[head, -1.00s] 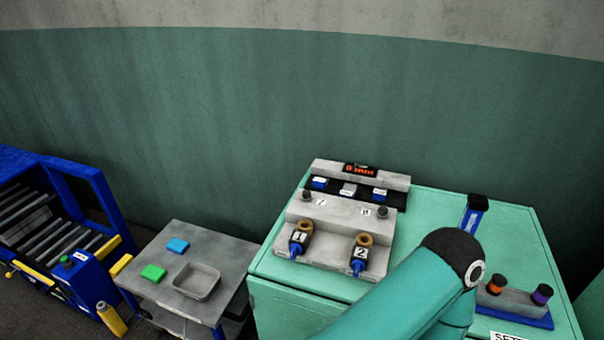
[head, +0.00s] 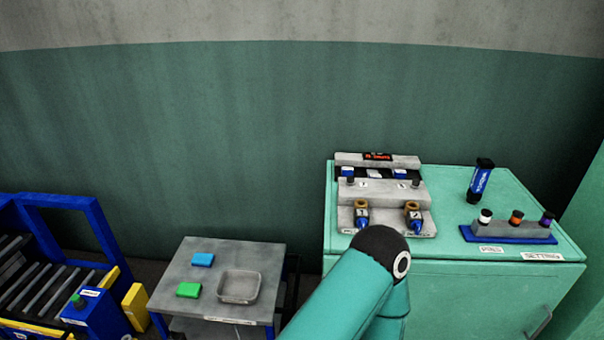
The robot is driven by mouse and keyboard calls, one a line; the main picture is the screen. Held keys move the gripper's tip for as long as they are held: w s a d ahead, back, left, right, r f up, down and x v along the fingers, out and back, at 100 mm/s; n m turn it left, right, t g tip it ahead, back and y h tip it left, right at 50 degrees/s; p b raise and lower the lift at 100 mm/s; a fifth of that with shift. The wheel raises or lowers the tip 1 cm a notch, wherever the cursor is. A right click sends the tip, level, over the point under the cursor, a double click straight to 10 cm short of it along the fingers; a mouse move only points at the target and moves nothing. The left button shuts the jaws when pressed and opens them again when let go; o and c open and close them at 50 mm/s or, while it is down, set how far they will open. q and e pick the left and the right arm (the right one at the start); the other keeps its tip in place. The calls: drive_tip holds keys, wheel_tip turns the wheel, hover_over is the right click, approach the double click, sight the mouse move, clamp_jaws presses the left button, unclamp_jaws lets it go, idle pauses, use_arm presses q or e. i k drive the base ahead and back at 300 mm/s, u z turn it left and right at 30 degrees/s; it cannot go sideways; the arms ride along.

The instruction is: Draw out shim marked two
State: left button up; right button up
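The shim marked 2 (head: 416,226) shows as a small blue piece with a white label at the right front of the grey press fixture (head: 380,192). A brown ring sits just behind it. A matching blue piece marked 1 (head: 362,221) sits to its left, also with a brown ring behind it. The fixture stands on the teal cabinet (head: 460,285). One of my teal arms rises from the bottom, its black-capped elbow just in front of the fixture and over part of its front edge. Neither gripper is in view.
A blue rack (head: 508,238) with white, orange and purple knobs and a dark blue cylinder (head: 481,180) stand on the cabinet's right. A grey table (head: 222,253) at left holds a tray (head: 239,300) and blue and green blocks. A blue roller conveyor (head: 60,203) is far left.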

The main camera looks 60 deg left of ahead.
sight(346, 171)
drive_tip(key=u, duration=0.05)
drive_tip(key=k, duration=1.4)
drive_tip(key=u, duration=0.6)
drive_tip(key=i, duration=1)
drive_tip(key=z, duration=0.05)
